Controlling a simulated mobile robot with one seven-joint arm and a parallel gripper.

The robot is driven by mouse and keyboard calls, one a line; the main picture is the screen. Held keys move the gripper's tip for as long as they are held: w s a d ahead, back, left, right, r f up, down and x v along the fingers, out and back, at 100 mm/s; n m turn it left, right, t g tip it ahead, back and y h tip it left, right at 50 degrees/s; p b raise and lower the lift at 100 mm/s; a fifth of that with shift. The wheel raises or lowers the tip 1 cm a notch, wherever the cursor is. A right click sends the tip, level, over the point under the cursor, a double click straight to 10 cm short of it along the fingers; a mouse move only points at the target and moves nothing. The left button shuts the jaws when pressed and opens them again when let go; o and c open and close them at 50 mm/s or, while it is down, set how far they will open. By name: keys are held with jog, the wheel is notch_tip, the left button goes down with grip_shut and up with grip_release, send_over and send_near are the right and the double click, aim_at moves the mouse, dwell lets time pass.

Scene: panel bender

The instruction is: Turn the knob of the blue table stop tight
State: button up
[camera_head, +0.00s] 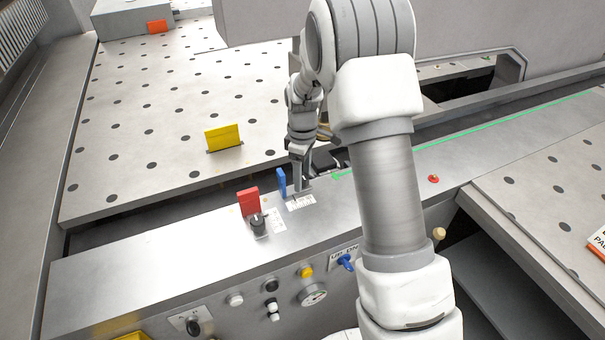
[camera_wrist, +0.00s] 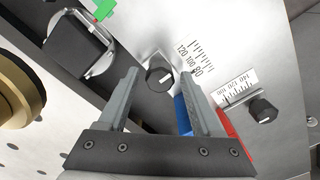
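The blue table stop (camera_head: 281,182) stands upright on the steel rail beside my gripper. In the wrist view the blue stop (camera_wrist: 182,114) is partly hidden behind the right finger. Its black round knob (camera_wrist: 159,76) has a light pointer line and sits beside a printed scale. In the head view this knob is hidden by my gripper (camera_head: 300,184). In the wrist view my gripper (camera_wrist: 161,84) is open, with the knob between and slightly beyond the fingertips. I cannot tell whether the fingers touch it.
A red stop (camera_head: 249,202) with a black knob (camera_head: 258,223) and scale stands to the left on the same rail. A yellow stop (camera_head: 223,137) stands on the perforated table. A red button (camera_head: 433,178) is right of my arm.

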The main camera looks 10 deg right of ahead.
grip_shut()
jog(key=shift+m, duration=0.3)
jog(key=m+b, duration=0.1)
jog(key=m, duration=1.1)
jog(key=shift+m, duration=0.3)
jog(key=m, duration=0.4)
jog(key=shift+m, duration=0.3)
dwell(0.4)
